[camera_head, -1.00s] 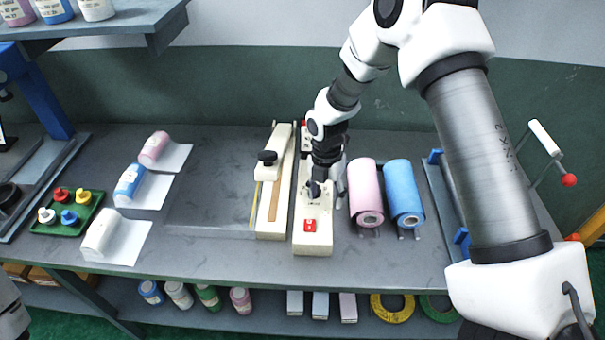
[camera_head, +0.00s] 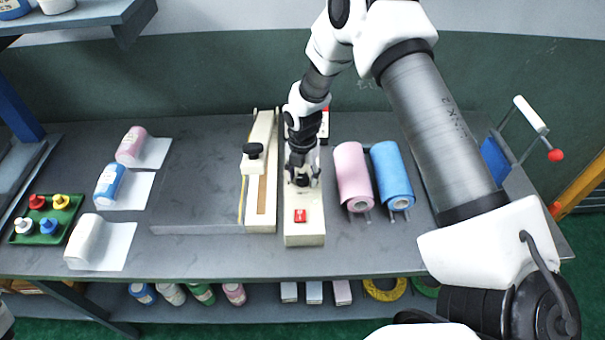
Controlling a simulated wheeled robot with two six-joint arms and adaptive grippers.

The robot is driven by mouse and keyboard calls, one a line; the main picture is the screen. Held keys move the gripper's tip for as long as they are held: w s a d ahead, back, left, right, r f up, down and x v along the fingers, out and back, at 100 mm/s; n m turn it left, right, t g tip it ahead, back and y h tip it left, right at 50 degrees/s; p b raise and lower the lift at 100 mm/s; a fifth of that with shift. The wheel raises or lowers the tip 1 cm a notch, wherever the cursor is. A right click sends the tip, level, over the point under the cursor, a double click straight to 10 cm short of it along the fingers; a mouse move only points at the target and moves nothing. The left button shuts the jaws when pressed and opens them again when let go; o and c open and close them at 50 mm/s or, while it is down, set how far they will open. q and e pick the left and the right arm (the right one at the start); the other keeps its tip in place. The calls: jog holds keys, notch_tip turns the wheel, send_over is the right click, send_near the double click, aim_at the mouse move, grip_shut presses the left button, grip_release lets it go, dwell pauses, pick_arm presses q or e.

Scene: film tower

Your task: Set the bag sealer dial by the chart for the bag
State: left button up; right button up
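The bag sealer is a long cream unit (camera_head: 304,238) with a red switch (camera_head: 300,216) near its front end, in the middle of the table. My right gripper (camera_head: 302,181) points down over its top, just behind the switch. The fingers and wrist cover that spot, so the dial and its setting are hidden, and I cannot tell whether the fingers touch or grip anything. Three rolled bags, pink (camera_head: 131,146), blue (camera_head: 110,184) and white (camera_head: 88,236), lie at the left. I cannot make out a chart. My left gripper is out of view.
A cream bar unit with a black knob (camera_head: 253,150) stands directly left of the sealer. Pink (camera_head: 353,176) and blue (camera_head: 391,174) rolls lie close on its right. A green tray (camera_head: 66,235) with coloured bottles sits far left.

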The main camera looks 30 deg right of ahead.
jog(key=shift+s, duration=0.1)
jog(key=c, duration=0.7)
jog(key=shift+c, duration=0.2)
